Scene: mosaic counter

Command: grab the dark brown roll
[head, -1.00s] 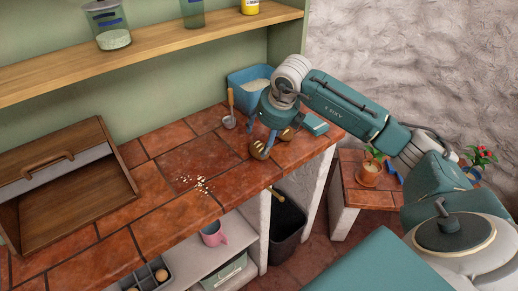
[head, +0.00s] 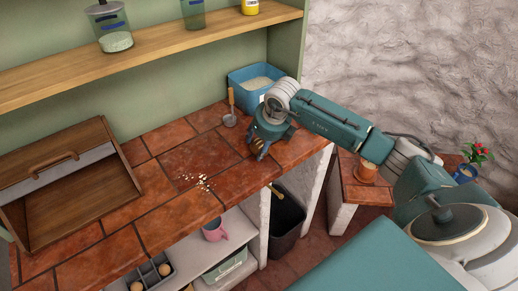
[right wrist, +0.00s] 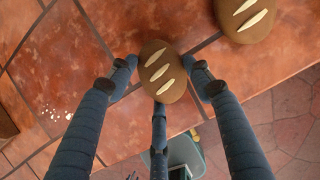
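In the right wrist view a brown oval roll (right wrist: 160,72) with three pale slashes lies on the tile counter, between the fingertips of my right gripper (right wrist: 160,78). The side fingers stand close to its left and right, with small gaps visible, and the third finger is at its near edge. A second, similar brown roll (right wrist: 245,15) is at the top right, outside the fingers. In the head view my right gripper (head: 263,141) is low over the counter and partly hides the roll (head: 256,147); the second roll is hidden there. My left gripper is not in view.
A blue bin (head: 254,84) and a scoop (head: 230,113) stand behind the gripper. A wooden bread box (head: 68,178) is at the left. Crumbs (head: 202,182) lie mid-counter. A dark bin (head: 287,222) is below the counter's front edge.

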